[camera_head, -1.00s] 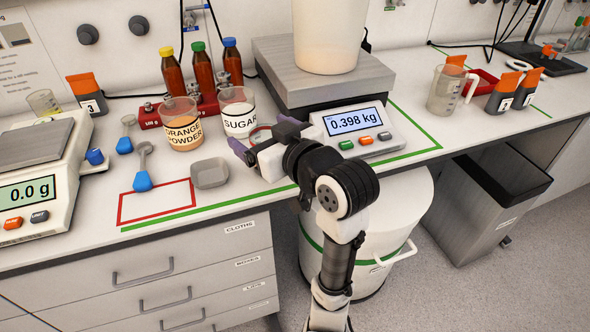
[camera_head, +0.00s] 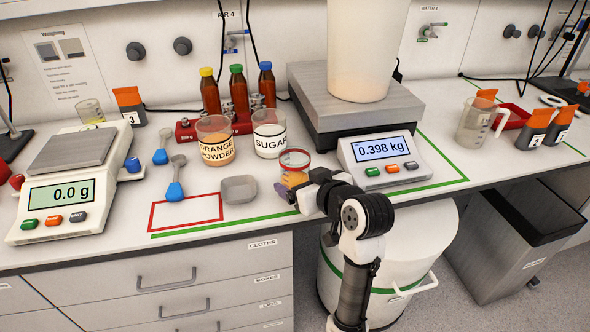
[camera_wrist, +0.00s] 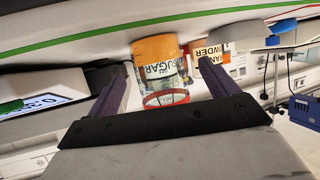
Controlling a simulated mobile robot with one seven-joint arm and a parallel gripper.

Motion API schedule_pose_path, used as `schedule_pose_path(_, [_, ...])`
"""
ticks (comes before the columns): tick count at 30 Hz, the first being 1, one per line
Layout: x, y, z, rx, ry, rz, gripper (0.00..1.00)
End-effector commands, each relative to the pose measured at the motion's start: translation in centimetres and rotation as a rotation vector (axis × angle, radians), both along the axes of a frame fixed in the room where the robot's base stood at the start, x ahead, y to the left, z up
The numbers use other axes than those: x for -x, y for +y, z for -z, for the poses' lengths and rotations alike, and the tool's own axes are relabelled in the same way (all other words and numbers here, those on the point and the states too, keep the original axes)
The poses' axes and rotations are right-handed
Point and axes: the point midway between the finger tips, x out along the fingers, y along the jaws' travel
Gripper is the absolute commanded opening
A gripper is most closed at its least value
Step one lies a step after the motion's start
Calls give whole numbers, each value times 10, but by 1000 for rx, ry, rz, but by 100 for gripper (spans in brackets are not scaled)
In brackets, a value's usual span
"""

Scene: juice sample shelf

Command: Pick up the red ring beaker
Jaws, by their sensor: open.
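The red ring beaker (camera_head: 295,160) is a small clear glass with a red band near its rim and orange in its lower part. It stands upright on the bench in front of the sugar beaker (camera_head: 270,142). In the wrist view, which is upside down, the red ring beaker (camera_wrist: 165,98) shows in the gap between the two purple fingers. My gripper (camera_head: 290,189) is open and close to the beaker on its near side. My gripper also shows in the wrist view (camera_wrist: 164,70). I cannot tell whether the fingertips touch the glass.
The orange powder beaker (camera_head: 216,152) stands behind to the left. A grey dish (camera_head: 239,189) sits left of my gripper. The large scale's display (camera_head: 382,150) reads 0.398 kg, close on the right.

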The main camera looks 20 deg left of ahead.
Motion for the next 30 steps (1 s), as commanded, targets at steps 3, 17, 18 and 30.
schedule_pose_path(3, [-13,15,1,2,3,-5,86])
schedule_pose_path(17, [-26,30,12,1,-1,0,83])
schedule_pose_path(18, [-26,30,12,1,-1,0,78])
schedule_pose_path(30, [-26,29,11,0,-1,0,33])
